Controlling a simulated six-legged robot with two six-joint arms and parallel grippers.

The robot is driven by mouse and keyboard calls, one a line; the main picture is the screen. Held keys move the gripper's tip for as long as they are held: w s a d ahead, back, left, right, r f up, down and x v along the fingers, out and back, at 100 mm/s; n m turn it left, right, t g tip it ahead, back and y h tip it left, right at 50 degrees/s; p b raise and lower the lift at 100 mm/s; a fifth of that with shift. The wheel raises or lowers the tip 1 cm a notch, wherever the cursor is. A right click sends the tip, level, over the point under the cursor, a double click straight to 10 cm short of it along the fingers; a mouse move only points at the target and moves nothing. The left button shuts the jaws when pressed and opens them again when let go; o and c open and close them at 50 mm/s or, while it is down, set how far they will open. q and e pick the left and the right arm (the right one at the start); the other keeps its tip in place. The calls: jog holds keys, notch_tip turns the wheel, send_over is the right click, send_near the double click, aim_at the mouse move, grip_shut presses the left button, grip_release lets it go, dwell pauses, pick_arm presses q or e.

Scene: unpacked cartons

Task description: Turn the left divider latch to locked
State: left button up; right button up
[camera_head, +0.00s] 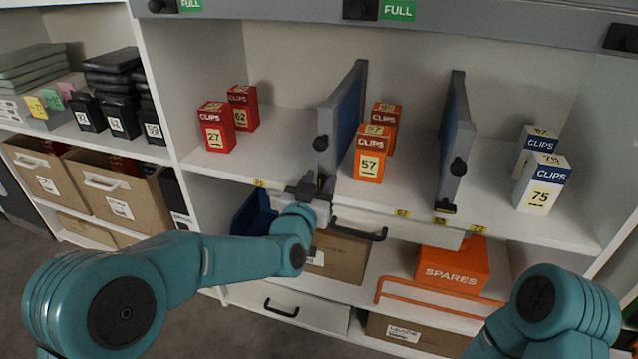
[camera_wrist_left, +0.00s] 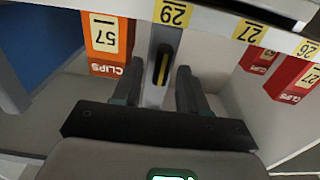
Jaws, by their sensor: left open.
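The left divider (camera_head: 343,120) is a grey-edged blue panel standing on the shelf, with a round black knob on its front edge. My left gripper (camera_head: 320,188) is at the foot of its front edge and hides the latch there in the head view. In the left wrist view, which is upside down, the latch (camera_wrist_left: 161,68) shows as a dark slot with a yellow strip on the divider's end. My left gripper (camera_wrist_left: 160,88) is open, with one finger on each side of the divider's end; contact cannot be told. My right gripper is out of view.
An orange box marked 57 (camera_head: 370,155) stands close right of the left divider; red boxes (camera_head: 216,128) stand further left. The right divider (camera_head: 456,140) has its own latch (camera_head: 446,208). Below the shelf lip are a drawer handle (camera_head: 360,232) and an orange SPARES box (camera_head: 453,270).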

pick_arm(q)
jog(key=shift+c, duration=0.3)
grip_shut()
jog(key=m+b, duration=0.1)
jog(key=m, duration=0.2)
jog(key=shift+d+m, duration=0.15)
jog(key=shift+m, duration=0.25)
jog(key=m, duration=0.4)
jog(key=shift+s+d+f+m, duration=0.1)
jog(key=shift+d+f+m, duration=0.1)
jog(key=shift+m, duration=0.1)
jog(key=m, duration=0.4)
jog(key=shift+d+f, duration=0.1)
jog(key=shift+f+m, duration=0.15)
jog(key=shift+m, duration=1.25)
jog(key=shift+f+m, duration=0.1)
jog(key=shift+m, duration=1.3)
